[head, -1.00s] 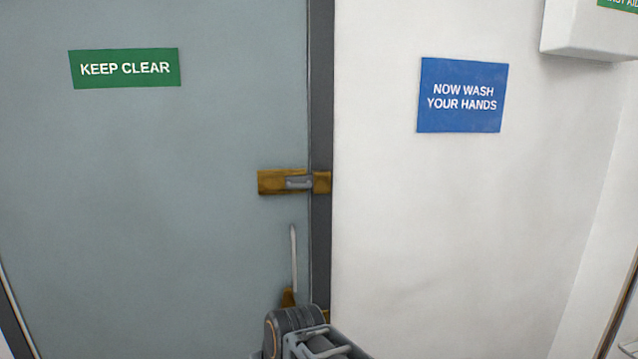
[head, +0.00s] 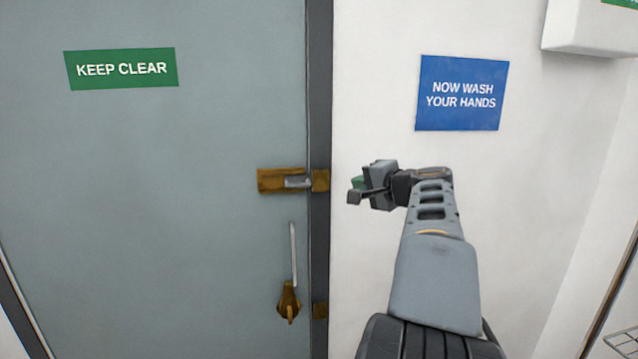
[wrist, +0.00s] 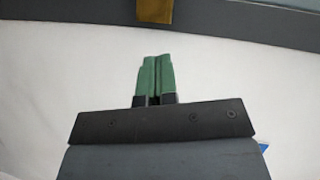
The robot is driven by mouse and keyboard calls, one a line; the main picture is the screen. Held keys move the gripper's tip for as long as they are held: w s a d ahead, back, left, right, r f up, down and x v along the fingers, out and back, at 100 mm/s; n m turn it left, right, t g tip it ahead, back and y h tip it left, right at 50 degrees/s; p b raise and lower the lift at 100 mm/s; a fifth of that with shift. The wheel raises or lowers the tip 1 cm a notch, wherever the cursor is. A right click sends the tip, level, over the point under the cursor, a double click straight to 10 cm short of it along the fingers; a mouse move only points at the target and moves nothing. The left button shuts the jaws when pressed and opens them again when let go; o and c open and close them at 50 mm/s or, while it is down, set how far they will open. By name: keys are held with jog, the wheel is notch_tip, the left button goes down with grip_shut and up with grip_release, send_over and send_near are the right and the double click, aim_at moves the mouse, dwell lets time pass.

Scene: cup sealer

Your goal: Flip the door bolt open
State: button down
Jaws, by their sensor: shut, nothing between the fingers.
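The door bolt is a brass plate (head: 270,181) on the grey door with a small grey metal piece (head: 298,182) lying flat across it. A brass keeper (head: 320,180) sits on the dark door frame just to its right. My gripper (head: 355,190) is shut and empty, to the right of the keeper and apart from it, in front of the white wall. In the wrist view its green fingers (wrist: 155,76) are together. A brass piece on the frame (wrist: 155,10) shows at that view's top edge.
Below the bolt are a thin pale bar (head: 293,253), a brass handle (head: 289,302) and a second brass piece (head: 320,311) on the frame. Flat signs, one green (head: 121,68) and one blue (head: 462,93), hang on door and wall. Space before the door is clear.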

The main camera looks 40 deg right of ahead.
jog(key=p, duration=0.4)
send_near(319, 183)
jog(key=w, duration=0.4)
jog(key=shift+w+d+r, duration=0.25)
jog(key=shift+w+r, duration=0.05)
jog(key=shift+w+a+f, duration=0.3)
jog(key=shift+w+a, duration=0.3)
jog(key=shift+a, duration=0.2)
jog(key=shift+w+a+f, duration=0.3)
jog(key=shift+w+a, duration=0.2)
